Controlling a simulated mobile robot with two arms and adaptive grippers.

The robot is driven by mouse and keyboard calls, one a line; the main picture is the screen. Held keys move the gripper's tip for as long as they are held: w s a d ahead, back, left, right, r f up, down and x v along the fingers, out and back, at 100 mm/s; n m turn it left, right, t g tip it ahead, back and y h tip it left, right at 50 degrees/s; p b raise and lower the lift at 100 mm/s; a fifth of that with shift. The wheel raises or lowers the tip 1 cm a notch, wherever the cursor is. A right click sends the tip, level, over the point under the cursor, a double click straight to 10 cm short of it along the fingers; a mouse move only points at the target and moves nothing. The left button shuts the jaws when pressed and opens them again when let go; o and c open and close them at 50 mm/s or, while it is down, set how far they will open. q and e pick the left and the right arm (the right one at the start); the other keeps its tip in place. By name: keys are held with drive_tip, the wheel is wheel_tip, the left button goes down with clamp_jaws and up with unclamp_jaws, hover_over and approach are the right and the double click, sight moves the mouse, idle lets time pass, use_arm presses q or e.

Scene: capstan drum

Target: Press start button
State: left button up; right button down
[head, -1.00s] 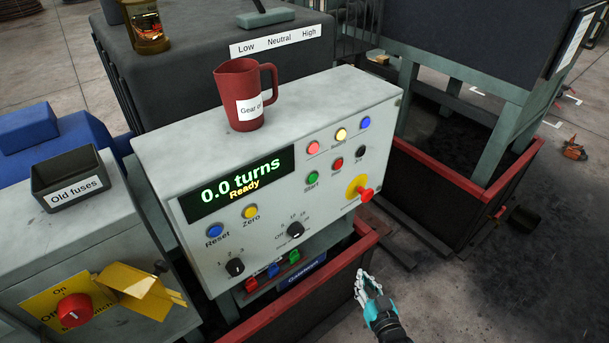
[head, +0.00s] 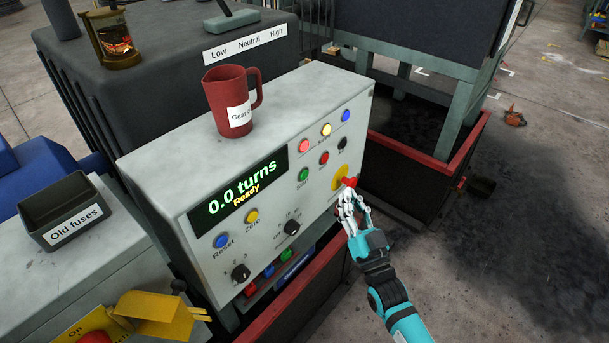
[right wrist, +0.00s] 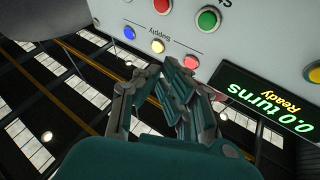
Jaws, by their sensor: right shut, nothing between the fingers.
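The green start button (head: 304,175) is on the front of the grey control panel (head: 318,203), left of a red button (head: 324,157). In the right wrist view the green button (right wrist: 208,19) is at the top. The display (head: 240,195) reads "0.0 turns" and "Ready". My right gripper (head: 348,197) is shut and empty, in front of the panel's right side. In the head view it overlaps the red emergency knob (head: 349,182) on its yellow plate; I cannot tell whether it touches. My left gripper is not in view.
A red jug (head: 230,103) stands on top of the panel. Blue (head: 221,241) and yellow (head: 252,216) buttons and rotary knobs (head: 291,227) share its front. A red-rimmed bin wall (head: 317,283) runs below.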

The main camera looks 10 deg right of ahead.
sight(304, 175)
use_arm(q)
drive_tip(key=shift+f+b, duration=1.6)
use_arm(e)
drive_tip(key=w+a, duration=0.5)
drive_tip(key=w, duration=0.2)
drive_tip(key=shift+a, duration=0.3)
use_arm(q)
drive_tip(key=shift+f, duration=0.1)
use_arm(e)
drive_tip(key=shift+w+a, duration=0.25)
drive_tip(key=shift+w, duration=0.05)
